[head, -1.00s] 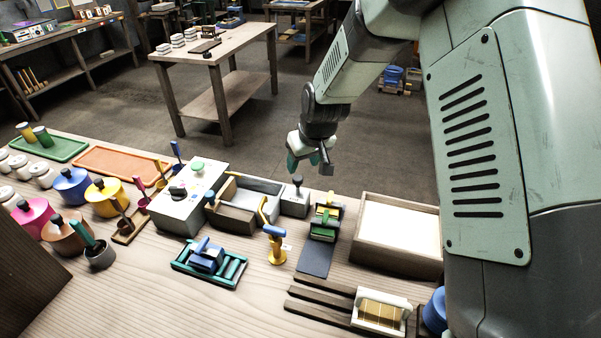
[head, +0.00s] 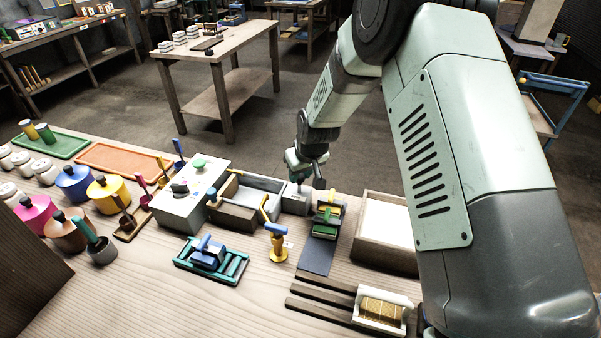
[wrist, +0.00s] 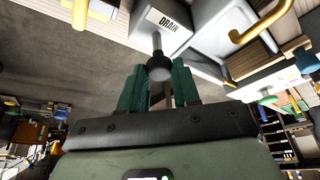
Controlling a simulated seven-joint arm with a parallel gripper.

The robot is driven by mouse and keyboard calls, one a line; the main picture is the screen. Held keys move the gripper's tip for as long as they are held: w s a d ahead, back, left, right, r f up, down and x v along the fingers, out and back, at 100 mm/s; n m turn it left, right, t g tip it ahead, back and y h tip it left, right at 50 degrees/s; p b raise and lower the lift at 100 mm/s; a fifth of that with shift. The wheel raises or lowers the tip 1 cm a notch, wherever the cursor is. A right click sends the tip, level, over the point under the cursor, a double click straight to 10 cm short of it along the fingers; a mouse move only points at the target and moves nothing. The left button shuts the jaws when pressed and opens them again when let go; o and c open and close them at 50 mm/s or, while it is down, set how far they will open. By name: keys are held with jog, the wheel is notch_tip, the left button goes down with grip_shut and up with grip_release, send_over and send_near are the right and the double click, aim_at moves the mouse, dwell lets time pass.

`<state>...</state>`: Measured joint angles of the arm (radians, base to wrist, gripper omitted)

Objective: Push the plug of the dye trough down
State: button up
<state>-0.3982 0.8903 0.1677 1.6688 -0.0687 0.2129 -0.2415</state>
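The dye trough (head: 262,184) is a grey basin near the back edge of the bench. At its right end is a grey drain box (head: 293,200), labelled DRAIN in the wrist view (wrist: 166,24). The plug (wrist: 158,67) has a round dark knob on a metal stem that stands out of this box. My gripper (head: 306,172) is above the drain box and largely hides the plug in the head view. In the wrist view its two teal fingers (wrist: 160,88) are apart, with the knob in line with the gap. I cannot tell whether they touch it.
A yellow hooked handle (wrist: 262,22) rises beside the trough. A grey control box (head: 190,200) stands left of it. Right of the drain box are a small rack with yellow and green parts (head: 326,218) and a wooden tray (head: 368,238). Floor lies open behind the bench.

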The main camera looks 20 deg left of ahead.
aim_at(302, 179)
grip_shut()
jog(key=shift+f, duration=1.5)
jog(key=o, duration=0.6)
grip_release()
jog(key=shift+r, duration=0.1)
jog(key=v, duration=1)
jog(key=shift+s+d+r, duration=0.15)
jog(key=shift+r, duration=0.2)
